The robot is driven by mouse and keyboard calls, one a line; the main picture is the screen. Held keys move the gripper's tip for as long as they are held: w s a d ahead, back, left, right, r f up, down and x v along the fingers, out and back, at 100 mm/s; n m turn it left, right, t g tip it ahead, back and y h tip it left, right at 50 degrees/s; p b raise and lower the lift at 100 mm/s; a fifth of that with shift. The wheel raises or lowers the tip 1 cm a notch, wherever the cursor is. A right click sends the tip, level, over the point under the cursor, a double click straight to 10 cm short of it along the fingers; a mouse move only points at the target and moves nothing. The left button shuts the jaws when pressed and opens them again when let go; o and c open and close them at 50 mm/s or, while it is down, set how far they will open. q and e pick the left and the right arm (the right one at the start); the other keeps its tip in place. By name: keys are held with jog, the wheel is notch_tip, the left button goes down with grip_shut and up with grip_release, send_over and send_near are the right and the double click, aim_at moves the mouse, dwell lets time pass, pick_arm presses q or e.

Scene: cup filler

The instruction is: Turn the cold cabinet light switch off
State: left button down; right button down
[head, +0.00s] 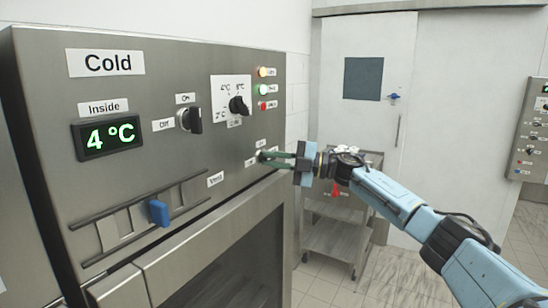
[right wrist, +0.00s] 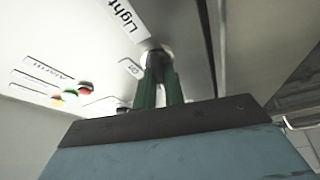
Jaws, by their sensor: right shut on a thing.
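The cold cabinet (head: 225,55) fills the left of the head view, with "Cold" on its panel. The light switch (right wrist: 155,56) shows in the right wrist view near the "Light" label (right wrist: 123,18), mostly hidden between the fingers. My right gripper (head: 266,156) reaches the panel's lower right corner from the right. Its green fingers are shut on the switch, also seen in the right wrist view (right wrist: 158,75). I cannot tell which way the switch is turned. My left gripper is not in view.
Left of the gripper are an On/Off knob (head: 195,120), a temperature dial (head: 238,105) and a blue vent slider (head: 158,212). Indicator lamps (head: 263,89) sit above it. A metal cart (head: 328,242) stands behind my right arm. Open floor (head: 390,275) lies to the right.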

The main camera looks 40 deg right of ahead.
jog(key=shift+n+g, duration=0.4)
jog(key=shift+n, duration=0.8)
jog(key=shift+p, duration=0.3)
jog(key=c, duration=1.5)
grip_release()
jog(key=b+v, duration=0.2)
jog(key=v, duration=0.4)
jog(key=b+v, duration=0.2)
jog(key=v, duration=0.5)
jog(key=shift+s+d+r, duration=0.1)
jog(key=shift+s+r, duration=0.15)
jog(key=shift+s, duration=0.05)
